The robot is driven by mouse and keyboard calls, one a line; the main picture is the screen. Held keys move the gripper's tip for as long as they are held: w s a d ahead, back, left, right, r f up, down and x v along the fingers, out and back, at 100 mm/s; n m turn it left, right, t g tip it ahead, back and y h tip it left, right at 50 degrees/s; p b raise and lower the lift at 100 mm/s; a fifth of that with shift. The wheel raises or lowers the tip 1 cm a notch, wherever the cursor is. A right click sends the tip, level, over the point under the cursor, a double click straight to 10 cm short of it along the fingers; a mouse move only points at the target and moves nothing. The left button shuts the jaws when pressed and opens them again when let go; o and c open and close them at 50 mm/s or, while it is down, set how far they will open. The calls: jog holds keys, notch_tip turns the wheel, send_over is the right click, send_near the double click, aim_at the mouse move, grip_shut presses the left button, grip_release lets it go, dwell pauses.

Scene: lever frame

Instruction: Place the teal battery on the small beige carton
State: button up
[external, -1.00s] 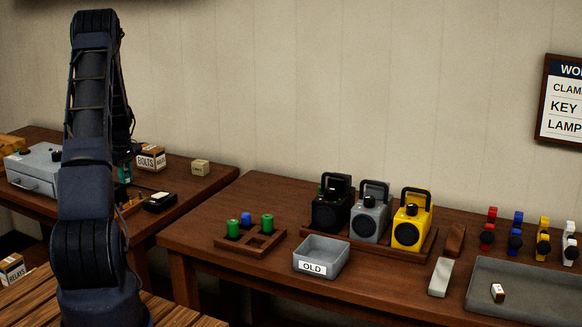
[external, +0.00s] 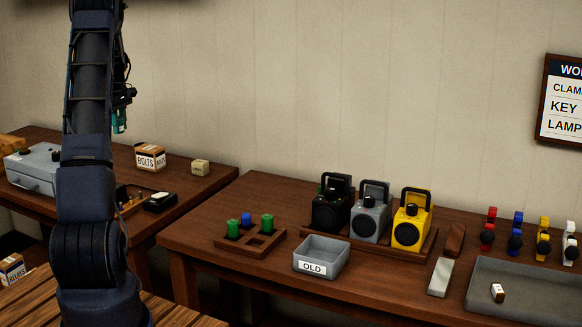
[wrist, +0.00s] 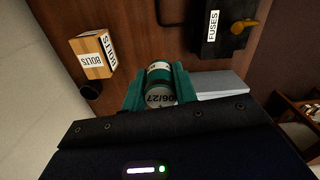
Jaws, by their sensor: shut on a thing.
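My gripper (wrist: 158,84) is shut on a teal battery (wrist: 159,76), a short cylinder with a pale band and "06/27" on its end, held between teal fingers in the wrist view. In the external view my gripper (external: 119,122) hangs in the air above the left table, beside my arm; the battery is hard to make out there. The small beige carton (external: 200,167) stands on the back right part of that table, to the right of and lower than my gripper. I cannot make out this carton in the wrist view.
A larger orange and white BOLTS carton (external: 150,157) stands left of the beige carton; it also shows in the wrist view (wrist: 93,57). A black box (external: 160,202) and a grey case (external: 38,165) are on the same table. Bare tabletop surrounds the beige carton.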

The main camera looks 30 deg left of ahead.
jog(key=shift+w+r, duration=0.1)
jog(key=shift+r, duration=0.3)
jog(key=w+d+r, duration=0.3)
jog(key=w+d, duration=0.5)
jog(key=w, duration=0.3)
jog(key=r+n, duration=0.1)
send_over(201, 162)
notch_tip(201, 162, down, 19)
jog(key=shift+a+r, duration=0.1)
jog(key=shift+a, duration=0.05)
jog(key=shift+f, duration=0.2)
jog(key=o, duration=1.1)
jog(key=shift+c, duration=0.2)
